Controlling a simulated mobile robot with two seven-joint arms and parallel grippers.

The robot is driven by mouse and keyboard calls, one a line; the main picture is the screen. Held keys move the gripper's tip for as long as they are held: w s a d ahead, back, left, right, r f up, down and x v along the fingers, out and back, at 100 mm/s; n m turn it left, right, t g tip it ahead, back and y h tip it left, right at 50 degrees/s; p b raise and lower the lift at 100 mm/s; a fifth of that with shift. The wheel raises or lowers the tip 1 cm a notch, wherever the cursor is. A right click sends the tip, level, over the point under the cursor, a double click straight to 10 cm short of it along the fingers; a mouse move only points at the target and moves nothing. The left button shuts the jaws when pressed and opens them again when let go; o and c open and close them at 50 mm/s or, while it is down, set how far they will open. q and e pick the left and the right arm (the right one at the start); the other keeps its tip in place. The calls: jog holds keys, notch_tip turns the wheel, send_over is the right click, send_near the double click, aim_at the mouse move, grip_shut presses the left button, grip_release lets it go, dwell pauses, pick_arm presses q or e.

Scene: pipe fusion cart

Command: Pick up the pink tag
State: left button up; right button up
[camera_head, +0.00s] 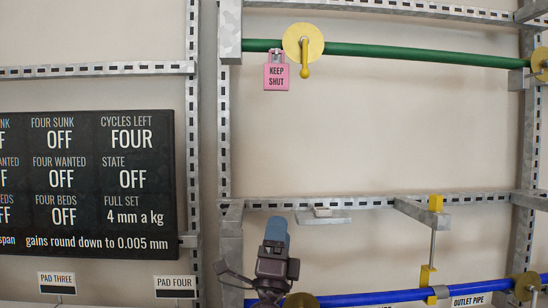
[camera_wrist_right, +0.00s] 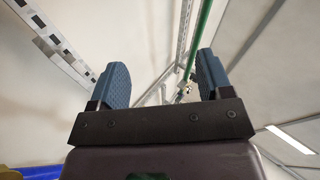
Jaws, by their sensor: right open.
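The pink tag (camera_head: 276,76), marked "KEEP SHUT", hangs at the green pipe (camera_head: 420,55) near the top middle of the head view, just left of a yellow round valve part with a yellow handle (camera_head: 304,57). My right gripper (camera_head: 277,228) is well below the tag and points upward, apart from it. In the right wrist view my right gripper (camera_wrist_right: 162,82) has its two blue fingers spread wide with nothing between them. The green pipe (camera_wrist_right: 199,40) shows beyond the fingers there; I cannot make out the tag in that view. My left gripper is not in view.
A slotted metal frame (camera_head: 224,130) surrounds the open wall area. A rail with small brackets (camera_head: 323,216) crosses at mid-height. A blue pipe (camera_head: 385,297) runs below, with a yellow post (camera_head: 432,245) at right. A black display board (camera_head: 90,180) stands at left.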

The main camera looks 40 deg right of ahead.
jog(key=d+r+m+g+y+p, duration=0.1)
jog(key=d+r+m+g, duration=0.1)
jog(key=r+m+g, duration=0.5)
jog(key=d+r+m+g+y+p, duration=0.15)
jog(key=r+m+g, duration=0.25)
jog(key=r+m, duration=0.7)
jog(key=n+t+y+p, duration=0.2)
jog(key=n+t+y, duration=0.2)
jog(key=t+y, duration=0.45)
send_near(277, 72)
jog(key=r, duration=0.1)
jog(key=shift+g+y, duration=0.3)
jog(key=shift+g, duration=0.05)
jog(key=x, duration=0.4)
jog(key=shift+w+d+r+p, duration=0.15)
jog(key=shift+w+r+p, duration=0.05)
jog(key=shift+w+p, duration=0.15)
jog(key=shift+w+d, duration=0.15)
jog(key=shift+w, duration=0.25)
jog(key=p+x, duration=0.1)
jog(key=x, duration=0.3)
jog(key=shift+d+f+p, duration=0.2)
jog(key=shift+p, duration=0.2)
jog(key=shift+w+d, duration=0.2)
jog(key=shift+w, duration=0.15)
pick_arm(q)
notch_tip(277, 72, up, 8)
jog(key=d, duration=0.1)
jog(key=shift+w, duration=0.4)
